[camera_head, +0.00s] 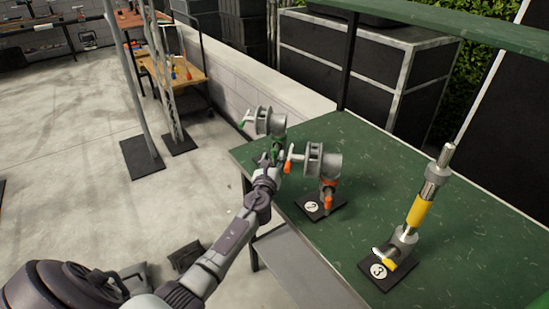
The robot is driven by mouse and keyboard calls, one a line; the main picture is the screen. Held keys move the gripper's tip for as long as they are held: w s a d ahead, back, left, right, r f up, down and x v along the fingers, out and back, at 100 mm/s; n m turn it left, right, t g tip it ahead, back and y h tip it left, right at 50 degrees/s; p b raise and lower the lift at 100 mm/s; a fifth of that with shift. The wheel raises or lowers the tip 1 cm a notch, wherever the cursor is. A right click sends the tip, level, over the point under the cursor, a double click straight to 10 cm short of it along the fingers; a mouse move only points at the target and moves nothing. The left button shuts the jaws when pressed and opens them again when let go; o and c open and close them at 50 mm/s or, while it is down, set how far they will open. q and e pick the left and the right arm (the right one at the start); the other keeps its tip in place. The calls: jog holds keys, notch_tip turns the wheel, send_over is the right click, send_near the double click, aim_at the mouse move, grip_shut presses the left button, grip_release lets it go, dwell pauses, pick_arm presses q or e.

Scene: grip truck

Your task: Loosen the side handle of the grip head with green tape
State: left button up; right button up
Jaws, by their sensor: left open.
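The grip head with green tape (265,122) is a grey metal clamp at the far left corner of the green table (385,165). Its side handle (244,119) points left and has a green end. My left gripper (273,157) is open, just below and in front of this grip head, close to its green-taped lower part. I cannot tell whether they touch. The base of this grip head is hidden behind my gripper and arm. My right gripper is not in view.
A grip head with orange tape (316,161) stands on plate 2 (320,207), close to the right of my left gripper. A yellow-taped piece (419,212) stands on plate 3 (387,273). A green shelf (450,25) with a post spans the table's back.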

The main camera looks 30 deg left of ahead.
pick_arm(q)
jog(key=shift+x, duration=0.85)
jog(key=shift+d, duration=0.1)
grip_shut()
